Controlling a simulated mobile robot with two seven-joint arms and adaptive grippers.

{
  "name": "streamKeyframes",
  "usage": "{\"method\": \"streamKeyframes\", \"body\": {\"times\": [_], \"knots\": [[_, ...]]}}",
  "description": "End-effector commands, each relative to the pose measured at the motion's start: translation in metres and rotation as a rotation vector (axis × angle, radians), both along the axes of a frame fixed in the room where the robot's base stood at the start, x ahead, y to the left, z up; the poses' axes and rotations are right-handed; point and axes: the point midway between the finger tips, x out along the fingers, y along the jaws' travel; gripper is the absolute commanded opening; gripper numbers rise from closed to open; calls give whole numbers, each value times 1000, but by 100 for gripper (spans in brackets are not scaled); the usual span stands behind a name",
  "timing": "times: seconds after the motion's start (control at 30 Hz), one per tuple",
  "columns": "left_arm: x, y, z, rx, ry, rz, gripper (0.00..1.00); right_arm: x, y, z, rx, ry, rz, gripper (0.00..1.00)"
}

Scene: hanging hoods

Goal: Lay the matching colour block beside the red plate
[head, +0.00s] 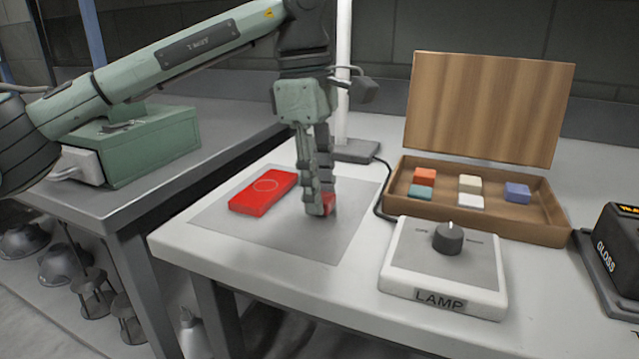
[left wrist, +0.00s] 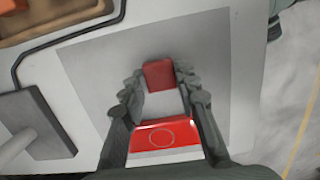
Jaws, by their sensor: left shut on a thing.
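The red plate (head: 264,192), a flat rectangle with a circle outline, lies on the grey mat (head: 290,239) on the white table. My left gripper (head: 322,208) points straight down over the mat, to the right of the plate. It is shut on a red block (head: 330,201), mostly hidden by the fingers in the head view. In the left wrist view the red block (left wrist: 158,74) sits between the fingertips, apart from the red plate (left wrist: 166,138). The block is at or just above the mat; I cannot tell if it touches. My right gripper is not in view.
An open wooden box (head: 419,208) holds orange, teal, cream, white and blue blocks. A lamp control box (head: 444,269) with a knob stands in front of it. A lamp base (head: 357,151) and its cable are behind the mat. A green metal case (head: 150,145) sits on the left bench.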

Motion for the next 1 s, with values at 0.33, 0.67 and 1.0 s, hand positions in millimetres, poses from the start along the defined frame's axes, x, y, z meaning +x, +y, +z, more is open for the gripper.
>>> {"method": "streamKeyframes", "body": {"times": [0.33,0.67,1.0], "knots": [[0,0,1,-1,0,0,1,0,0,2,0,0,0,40],[0,0,-1,-1,0,0,1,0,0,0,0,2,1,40],[0,0,-7,-1,0,0,1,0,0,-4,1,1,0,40]]}}
